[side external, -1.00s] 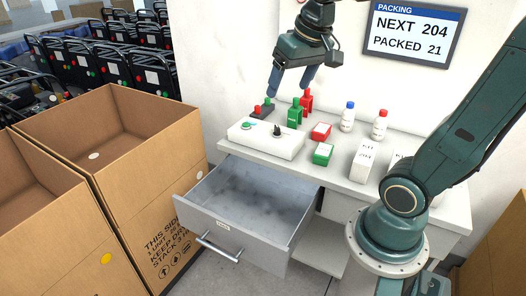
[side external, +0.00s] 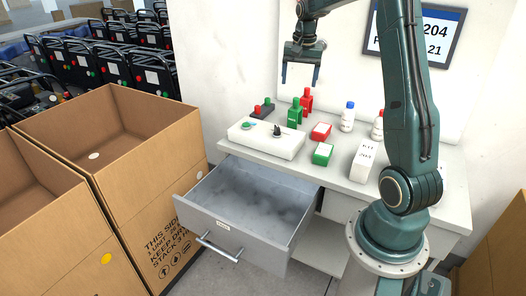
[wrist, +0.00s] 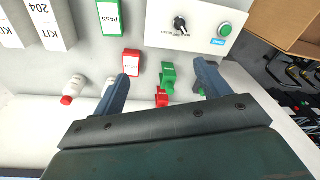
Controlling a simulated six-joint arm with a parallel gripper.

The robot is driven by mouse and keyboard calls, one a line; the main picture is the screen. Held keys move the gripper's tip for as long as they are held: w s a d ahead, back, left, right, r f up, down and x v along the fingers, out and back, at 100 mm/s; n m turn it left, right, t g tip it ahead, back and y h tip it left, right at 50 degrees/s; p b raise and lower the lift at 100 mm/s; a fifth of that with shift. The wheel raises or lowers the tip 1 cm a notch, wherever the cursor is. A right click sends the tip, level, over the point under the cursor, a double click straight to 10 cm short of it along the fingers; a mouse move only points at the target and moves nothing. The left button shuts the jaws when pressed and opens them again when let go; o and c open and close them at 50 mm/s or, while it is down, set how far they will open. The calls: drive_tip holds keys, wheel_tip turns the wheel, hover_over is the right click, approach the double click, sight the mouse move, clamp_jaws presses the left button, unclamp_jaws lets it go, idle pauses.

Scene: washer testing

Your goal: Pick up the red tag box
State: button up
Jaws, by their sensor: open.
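The red tag box (side external: 320,131) is a small red box with a white top, lying flat on the white bench. In the wrist view the red tag box (wrist: 131,62) lies just beyond the left finger's tip. A matching green box (side external: 322,154) lies in front of it and also shows in the wrist view (wrist: 110,17). My gripper (side external: 300,83) is open and empty, fingers pointing down, above the back of the bench. In the wrist view my gripper (wrist: 167,72) has a green and a red upright part showing between its fingers.
A white panel with knobs (side external: 266,139) lies left of the boxes. Green (side external: 295,115) and red (side external: 307,100) upright parts stand behind. Bottles (side external: 348,117) and white kit boxes (side external: 363,160) stand to the right. An open drawer (side external: 222,237) juts out in front.

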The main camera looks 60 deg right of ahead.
sight(322, 128)
drive_tip(key=s+d+f+m+g+y, duration=0.1)
drive_tip(key=s+d+f+m, duration=0.15)
drive_tip(key=d+f, duration=0.4)
drive_tip(key=s+d+f+m, duration=0.25)
drive_tip(key=d+f, duration=0.25)
drive_tip(key=d, duration=0.3)
drive_tip(key=shift+s+a+f, duration=0.1)
drive_tip(key=shift+s+f, duration=0.05)
drive_tip(key=shift+f, duration=3.25)
drive_tip(key=shift+s+a+f, duration=0.1)
drive_tip(key=shift+s+f, duration=0.05)
drive_tip(key=shift+f, duration=3.25)
drive_tip(key=c, duration=1)
